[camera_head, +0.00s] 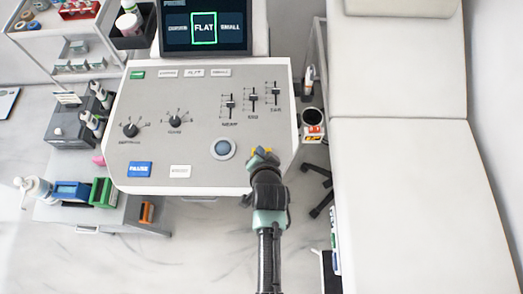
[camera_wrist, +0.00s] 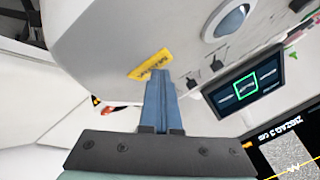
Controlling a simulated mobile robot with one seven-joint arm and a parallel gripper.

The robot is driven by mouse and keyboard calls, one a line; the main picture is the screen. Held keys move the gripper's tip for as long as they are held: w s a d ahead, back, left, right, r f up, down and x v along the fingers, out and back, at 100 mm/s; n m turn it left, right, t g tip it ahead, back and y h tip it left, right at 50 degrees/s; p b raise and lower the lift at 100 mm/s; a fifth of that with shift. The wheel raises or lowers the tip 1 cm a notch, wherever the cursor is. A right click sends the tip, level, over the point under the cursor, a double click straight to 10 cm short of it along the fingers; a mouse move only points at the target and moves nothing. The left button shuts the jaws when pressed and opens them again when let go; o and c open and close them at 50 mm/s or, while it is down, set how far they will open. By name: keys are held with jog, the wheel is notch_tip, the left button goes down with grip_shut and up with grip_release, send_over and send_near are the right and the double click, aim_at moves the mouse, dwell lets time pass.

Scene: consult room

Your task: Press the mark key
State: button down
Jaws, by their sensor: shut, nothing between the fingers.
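The yellow mark key (camera_wrist: 150,64) is on the grey console face in the wrist view, its lettering turned and partly readable. In the head view only bits of yellow (camera_head: 268,150) show around my gripper (camera_head: 263,158) at the console's lower right, and the rest is hidden by it. In the wrist view my gripper (camera_wrist: 158,75) has its blue fingers together and holds nothing. The fingertips overlap the lower right edge of the key in the picture. I cannot tell whether they touch it or stop just short.
The console (camera_head: 200,120) also carries a round blue-grey button (camera_head: 223,149), a blue key (camera_head: 140,169), a white key (camera_head: 180,171), two knobs and three sliders. A screen (camera_head: 205,27) showing FLAT framed in green stands behind. A padded couch (camera_head: 400,180) lies right, a cart with bottles left.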

jog(key=shift+r+p, duration=0.8)
notch_tip(320, 180, up, 5)
jog(key=p, duration=0.5)
jog(key=shift+r, duration=0.1)
dwell(0.8)
